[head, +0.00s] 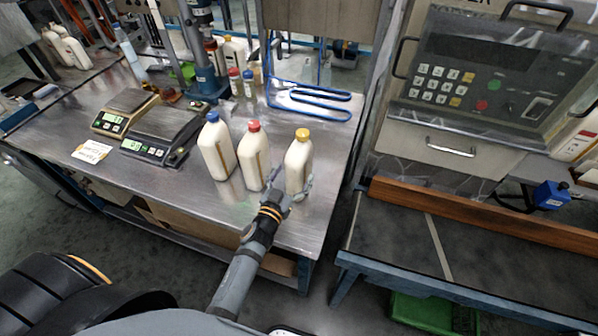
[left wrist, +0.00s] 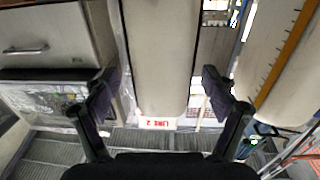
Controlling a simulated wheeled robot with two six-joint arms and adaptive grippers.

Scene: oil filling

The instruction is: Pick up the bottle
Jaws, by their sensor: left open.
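Three cream bottles stand upright in a row near the table's front edge: one with a blue cap (head: 217,150), one with a red cap (head: 253,158) and one with a yellow cap (head: 298,160). My left gripper (head: 287,188) is open at the lower front of the yellow-capped bottle. In the left wrist view, a pale bottle (left wrist: 160,45) stands between the spread fingers of the left gripper (left wrist: 160,76), with visible gaps on both sides. Another bottle with a graduated strip (left wrist: 275,60) is to its right. My right gripper is out of view.
The metal table (head: 200,200) also holds two scales (head: 163,130) at left, a blue stand (head: 205,80) and a blue wire rack (head: 312,100) behind the bottles. A control panel (head: 480,85) and a dark conveyor (head: 470,250) are at right, past a gap.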

